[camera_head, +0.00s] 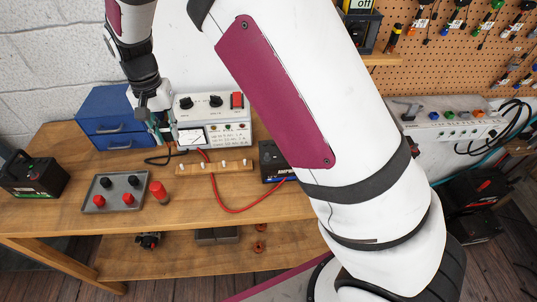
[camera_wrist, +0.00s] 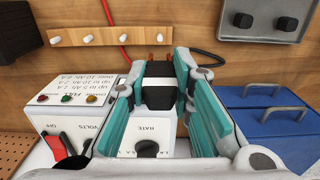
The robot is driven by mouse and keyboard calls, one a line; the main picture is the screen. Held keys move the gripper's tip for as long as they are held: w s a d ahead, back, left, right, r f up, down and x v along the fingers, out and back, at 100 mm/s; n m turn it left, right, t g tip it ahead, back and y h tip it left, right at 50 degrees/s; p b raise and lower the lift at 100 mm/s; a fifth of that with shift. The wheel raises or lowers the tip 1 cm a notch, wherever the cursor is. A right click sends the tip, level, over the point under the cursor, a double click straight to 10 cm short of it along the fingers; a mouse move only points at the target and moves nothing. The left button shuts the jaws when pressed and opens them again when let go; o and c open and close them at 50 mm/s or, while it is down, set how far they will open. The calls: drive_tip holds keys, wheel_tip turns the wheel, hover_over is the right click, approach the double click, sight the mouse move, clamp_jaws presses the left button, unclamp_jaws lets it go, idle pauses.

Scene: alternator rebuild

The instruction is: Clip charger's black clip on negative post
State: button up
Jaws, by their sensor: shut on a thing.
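My gripper (camera_head: 160,128) is over the bench, in front of the left end of the grey-white charger (camera_head: 226,130). In the wrist view, my gripper's teal fingers (camera_wrist: 163,115) are closed on the black clip (camera_wrist: 158,95), whose copper-coloured jaws point away from me. The clip is too small to make out in the head view. A black cable (camera_head: 160,159) loops on the bench below my gripper. A dark battery (camera_head: 272,161) stands right of the charger, partly hidden by my arm. The red cable (camera_head: 216,190) runs to it. Its negative post cannot be made out.
A wooden rail with white pegs (camera_head: 190,169) lies before the charger. A blue toolbox (camera_head: 99,127) stands left of it. A grey tray (camera_head: 95,208) holds red and black caps, with a red cylinder (camera_head: 158,192) beside it. Another black battery (camera_head: 36,178) is at far left.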

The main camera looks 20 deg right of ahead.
wheel_tip(320, 180, up, 6)
drive_tip(key=shift+f+p, duration=0.1)
drive_tip(key=shift+p, duration=0.35)
drive_tip(key=shift+s+d+r+p, duration=0.35)
drive_tip(key=shift+d, duration=0.15)
drive_tip(key=s+d+p, duration=0.4)
drive_tip(key=s+d, duration=0.2)
drive_tip(key=d, duration=0.4)
drive_tip(key=s+d+p, duration=0.4)
drive_tip(key=s+d, duration=0.2)
drive_tip(key=d, duration=0.4)
hover_over(267, 154)
wheel_tip(267, 154, down, 5)
drive_tip(key=shift+r, duration=0.1)
drive_tip(key=shift+f, duration=0.4)
drive_tip(key=shift+f, duration=0.15)
drive_tip(key=shift+f+b, duration=0.35)
drive_tip(key=shift+f, duration=0.65)
